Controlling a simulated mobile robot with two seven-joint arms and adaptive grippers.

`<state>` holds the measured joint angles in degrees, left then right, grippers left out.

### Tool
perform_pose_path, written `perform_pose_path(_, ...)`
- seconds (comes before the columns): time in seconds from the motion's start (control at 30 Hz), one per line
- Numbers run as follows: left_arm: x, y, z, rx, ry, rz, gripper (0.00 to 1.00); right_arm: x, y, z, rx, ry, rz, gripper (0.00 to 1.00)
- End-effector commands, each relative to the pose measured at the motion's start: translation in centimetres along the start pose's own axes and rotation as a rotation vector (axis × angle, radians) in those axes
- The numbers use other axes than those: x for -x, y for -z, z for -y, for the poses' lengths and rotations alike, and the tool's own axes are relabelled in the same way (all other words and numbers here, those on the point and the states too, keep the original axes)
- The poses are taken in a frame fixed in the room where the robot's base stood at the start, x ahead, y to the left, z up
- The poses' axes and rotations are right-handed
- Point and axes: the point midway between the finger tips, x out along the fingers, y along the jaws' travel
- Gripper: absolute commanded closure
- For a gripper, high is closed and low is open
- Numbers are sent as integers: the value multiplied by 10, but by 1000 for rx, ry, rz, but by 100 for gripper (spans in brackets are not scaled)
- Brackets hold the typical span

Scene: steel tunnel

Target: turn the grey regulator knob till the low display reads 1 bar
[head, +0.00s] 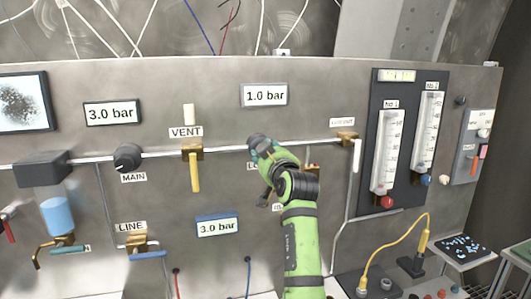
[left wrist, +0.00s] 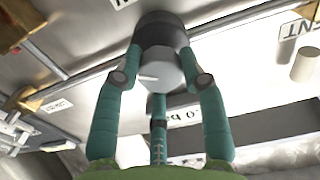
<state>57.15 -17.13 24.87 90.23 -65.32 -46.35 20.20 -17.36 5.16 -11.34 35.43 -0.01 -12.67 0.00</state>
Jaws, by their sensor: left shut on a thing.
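The regulator knob (head: 257,140) is on the wall pipe, mostly hidden behind my left gripper (head: 264,152) in the head view. In the left wrist view the knob shows a dark round body and a light grey faceted front (left wrist: 162,70). My left gripper (left wrist: 162,78) has its teal fingers around that front, touching it on both sides. The display above the knob (head: 265,95) reads 1.0 bar. The label under the knob is mostly covered by my arm; only its first letter, L, shows. My right gripper is in neither view.
A MAIN knob (head: 127,158) sits under a 3.0 bar display (head: 112,113). The yellow VENT lever (head: 195,172) hangs left of my gripper. A blue-topped display (head: 217,226) below reads 3.0 bar. Flow tubes (head: 388,150) stand right; a yellow cable (head: 400,232) arches below.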

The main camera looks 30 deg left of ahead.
Motion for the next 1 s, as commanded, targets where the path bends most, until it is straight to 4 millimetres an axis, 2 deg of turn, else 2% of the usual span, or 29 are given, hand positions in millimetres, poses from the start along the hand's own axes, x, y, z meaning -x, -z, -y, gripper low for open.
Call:
perform_pose_path(0.27,-1,2,1,-41,1,-6,92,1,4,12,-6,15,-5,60)
perform_pose_path(0.3,-1,3,1,-41,1,-6,55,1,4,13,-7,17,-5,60)
perform_pose_path(0.33,-1,3,1,-41,2,-7,43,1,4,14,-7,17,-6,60)
perform_pose_path(0.37,-1,3,1,-40,2,-7,36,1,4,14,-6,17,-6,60)
perform_pose_path(0.6,0,2,1,-40,1,-4,36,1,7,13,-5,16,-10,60)
perform_pose_path(0.77,-1,7,0,-39,1,-4,36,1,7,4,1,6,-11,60)
perform_pose_path(0.87,-1,20,-1,-38,2,-7,36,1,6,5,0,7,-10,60)
perform_pose_path(1.0,-2,48,-2,-37,3,-9,36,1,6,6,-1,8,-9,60)
